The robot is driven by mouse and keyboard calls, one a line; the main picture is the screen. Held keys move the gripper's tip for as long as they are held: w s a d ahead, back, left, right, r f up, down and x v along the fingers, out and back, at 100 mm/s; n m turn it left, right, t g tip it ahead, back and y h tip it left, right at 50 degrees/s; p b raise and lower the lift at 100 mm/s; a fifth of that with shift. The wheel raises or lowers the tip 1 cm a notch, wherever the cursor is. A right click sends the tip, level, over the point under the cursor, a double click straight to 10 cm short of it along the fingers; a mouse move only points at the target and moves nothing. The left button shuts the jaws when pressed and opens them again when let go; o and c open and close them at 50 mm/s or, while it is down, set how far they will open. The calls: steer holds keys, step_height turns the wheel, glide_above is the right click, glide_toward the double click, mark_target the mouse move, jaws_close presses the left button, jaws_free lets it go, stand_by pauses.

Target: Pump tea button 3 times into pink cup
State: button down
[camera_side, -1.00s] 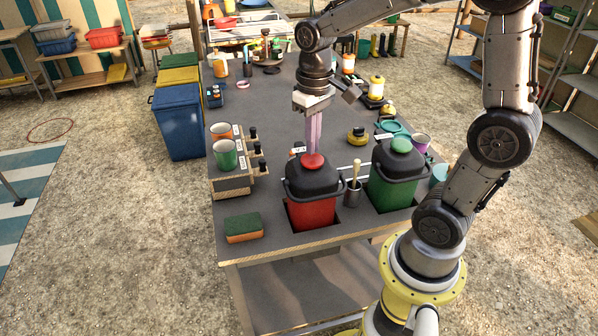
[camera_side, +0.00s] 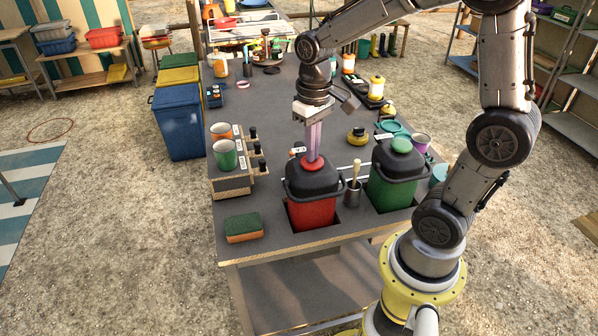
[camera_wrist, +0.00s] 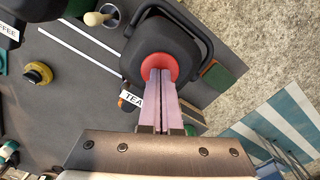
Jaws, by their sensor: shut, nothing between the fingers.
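The tea dispenser is a red container (camera_side: 312,214) with a black lid, set in the counter. A TEA label (camera_wrist: 132,99) shows beside it in the wrist view. Its round red button (camera_side: 306,165) is on top of the lid, and it also shows in the wrist view (camera_wrist: 158,62). My gripper (camera_side: 314,157) points down with its pale pink fingers shut and empty. Its fingertips (camera_wrist: 160,72) meet the button top; how far the button is pressed I cannot tell. A pinkish-purple cup (camera_side: 421,142) stands behind the green dispenser, partly hidden. No cup shows clearly under the tea spout.
A green dispenser (camera_side: 388,189) stands to the right, with a metal pot (camera_side: 352,193) holding a wooden-handled tool between. Orange (camera_side: 221,131) and green (camera_side: 225,155) cups sit on a rack at left. A sponge (camera_side: 244,228) lies at the front left. The counter's middle is fairly clear.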

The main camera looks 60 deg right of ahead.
steer(key=shift+f, duration=0.6)
steer(key=shift+r, duration=1.65)
steer(key=shift+f, duration=0.15)
steer(key=shift+f, duration=1.5)
steer(key=shift+r, duration=1.65)
